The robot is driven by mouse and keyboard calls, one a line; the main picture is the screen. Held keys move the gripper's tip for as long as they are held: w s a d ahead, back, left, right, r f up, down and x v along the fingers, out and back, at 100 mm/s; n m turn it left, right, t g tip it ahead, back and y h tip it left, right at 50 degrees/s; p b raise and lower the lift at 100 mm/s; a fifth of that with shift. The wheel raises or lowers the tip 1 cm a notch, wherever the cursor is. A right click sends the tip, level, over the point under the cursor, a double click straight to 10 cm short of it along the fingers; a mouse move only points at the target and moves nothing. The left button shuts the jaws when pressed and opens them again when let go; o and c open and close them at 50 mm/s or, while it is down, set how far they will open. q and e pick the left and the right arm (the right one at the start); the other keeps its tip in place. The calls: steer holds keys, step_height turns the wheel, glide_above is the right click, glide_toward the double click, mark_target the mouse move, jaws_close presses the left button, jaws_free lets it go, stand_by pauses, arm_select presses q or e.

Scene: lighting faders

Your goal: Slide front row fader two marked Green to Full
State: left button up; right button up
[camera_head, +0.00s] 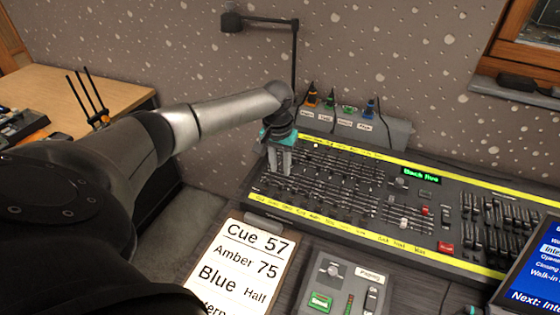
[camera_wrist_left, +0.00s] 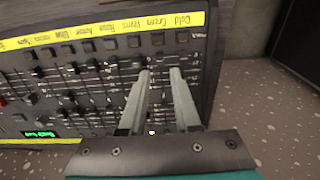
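The lighting desk (camera_head: 340,190) is dark, with rows of faders and yellow label strips. In the left wrist view the front-row label strip (camera_wrist_left: 100,30) appears upside down, with Cold and Green at its right end. My left gripper (camera_head: 279,172) points down over the left end of the front-row faders. In the left wrist view its fingertips (camera_wrist_left: 160,74) stand apart, one on each side of the Green column, just beyond the Green button (camera_wrist_left: 157,38).
A cue sheet (camera_head: 240,262) reading "Cue 57, Amber 75, Blue Half" lies before the desk. A small paging box (camera_head: 340,285) and a screen (camera_head: 535,265) stand to its right. A lamp (camera_head: 232,22) and a grey box (camera_head: 355,125) are behind the desk.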

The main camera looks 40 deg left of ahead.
mark_target(282, 184)
arm_select(q)
step_height(282, 184, down, 2)
steer(key=shift+w+f+b, duration=0.1)
steer(key=shift+b, duration=0.85)
steer(key=shift+f+b, duration=0.3)
steer(key=shift+b, duration=0.1)
steer(key=shift+f, duration=0.4)
steer(key=shift+w+a+f, duration=0.1)
steer(key=shift+w+f, duration=0.1)
steer(key=shift+f, duration=1.05)
arm_select(e)
steer(key=f, duration=0.2)
steer(key=w+f, duration=0.1)
steer(key=shift+a+f, duration=0.1)
steer(key=shift+f, duration=0.3)
steer(key=shift+s, duration=0.1)
arm_select(q)
jaws_close()
